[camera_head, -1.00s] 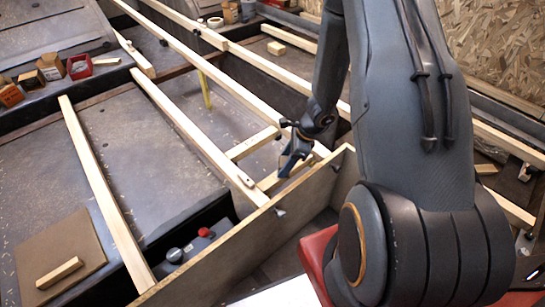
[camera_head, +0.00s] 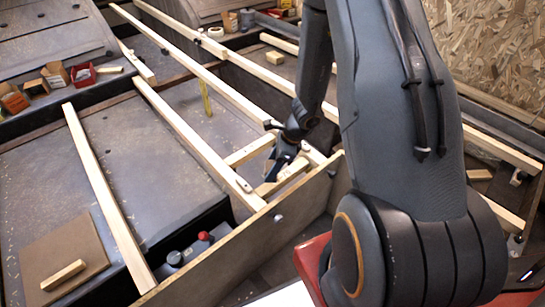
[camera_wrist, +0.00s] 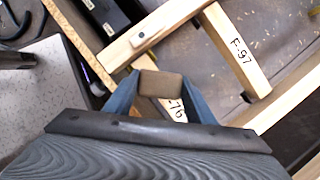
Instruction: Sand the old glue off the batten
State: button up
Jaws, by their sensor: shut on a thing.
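My gripper (camera_wrist: 161,88) is shut on a small brown block (camera_wrist: 161,84), likely the sanding block, held between its blue fingers. In the wrist view the block is over a pale wooden batten marked with a number ending in 76 (camera_wrist: 175,112), partly hidden. I cannot tell whether they touch. Another short batten marked F-97 (camera_wrist: 237,55) lies beside it. In the head view my gripper (camera_head: 279,168) is low over the near short batten (camera_head: 291,176), between two long rails. The other short batten (camera_head: 250,150) lies just beyond. Old glue cannot be made out.
A plywood edge panel (camera_head: 235,245) runs close in front of my gripper. Long rails (camera_head: 185,130) flank it. A red-knobbed control (camera_head: 203,236) sits at front left. A brown board with a wood block (camera_head: 63,275) lies at far left. Small boxes (camera_head: 55,74) stand at the back left.

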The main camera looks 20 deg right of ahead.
jog(key=shift+r+p, duration=1.25)
jog(key=shift+r, duration=0.35)
